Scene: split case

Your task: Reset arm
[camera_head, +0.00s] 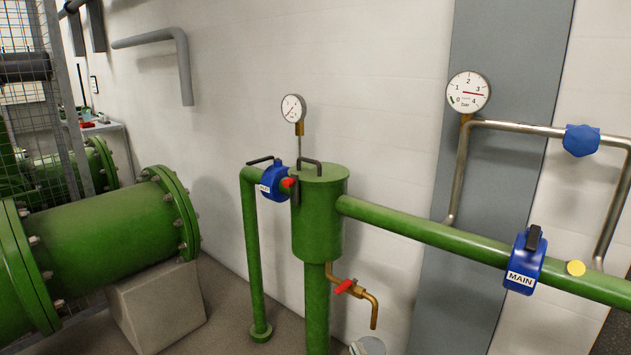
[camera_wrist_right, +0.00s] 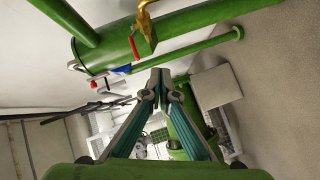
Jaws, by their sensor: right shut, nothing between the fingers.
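My right gripper shows in the right wrist view (camera_wrist_right: 160,76), its two fingers meeting at the tips with nothing between them. It is apart from the pipework. Beyond it in that view are the green vessel (camera_wrist_right: 110,45) and the brass drain tap (camera_wrist_right: 145,22) with its red handle. I cannot make out my right gripper's fingers in the head view. My left gripper shows in neither view.
The upright green vessel (camera_head: 320,215) joins a green pipe (camera_head: 430,232) with a blue MAIN valve (camera_head: 525,260). A second blue valve (camera_head: 272,183) is left of the vessel. Two gauges (camera_head: 293,108) (camera_head: 468,92) sit above. A large flanged pipe (camera_head: 110,235) rests on a block (camera_head: 160,305).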

